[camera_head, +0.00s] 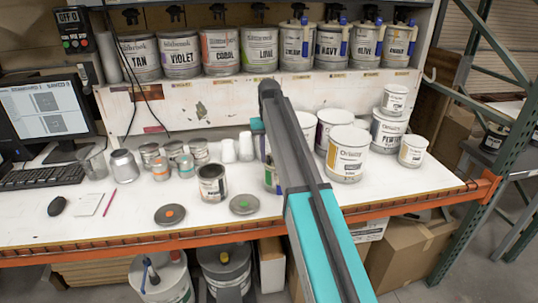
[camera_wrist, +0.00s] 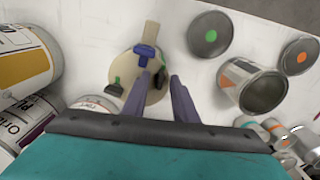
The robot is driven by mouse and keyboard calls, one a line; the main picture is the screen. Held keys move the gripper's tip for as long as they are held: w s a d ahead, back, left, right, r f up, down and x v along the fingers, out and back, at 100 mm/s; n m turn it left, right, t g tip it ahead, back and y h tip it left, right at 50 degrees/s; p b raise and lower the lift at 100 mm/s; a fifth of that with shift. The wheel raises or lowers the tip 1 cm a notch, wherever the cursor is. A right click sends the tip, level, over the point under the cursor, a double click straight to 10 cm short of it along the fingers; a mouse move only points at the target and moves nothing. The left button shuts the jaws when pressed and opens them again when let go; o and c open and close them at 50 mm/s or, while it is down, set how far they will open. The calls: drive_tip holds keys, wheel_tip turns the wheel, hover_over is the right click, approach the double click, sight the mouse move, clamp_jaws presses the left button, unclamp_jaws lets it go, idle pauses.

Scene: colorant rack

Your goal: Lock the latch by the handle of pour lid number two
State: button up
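A can with a cream pour lid (camera_wrist: 124,69) shows from above in the wrist view. I see no number on this lid. My gripper (camera_wrist: 164,77) has its two fingers apart over the lid's right side. The dark piece appears between the fingertips; contact cannot be told. In the head view my arm hides most of the can (camera_head: 269,180). Several shelf cans also have dark pour tops with blue pieces, such as the navy can (camera_head: 332,42).
An open can (camera_head: 212,184) and two loose lids, with orange (camera_head: 170,215) and green (camera_head: 243,205) dots, lie left of my arm. White buckets (camera_head: 348,153) stand close on its right. Small tins (camera_head: 186,164) stand behind. The table's front left is mostly clear.

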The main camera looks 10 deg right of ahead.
sight(269, 157)
drive_tip(key=shift+r, duration=0.15)
drive_tip(key=shift+r+p, duration=2.1)
drive_tip(key=shift+r, duration=1.5)
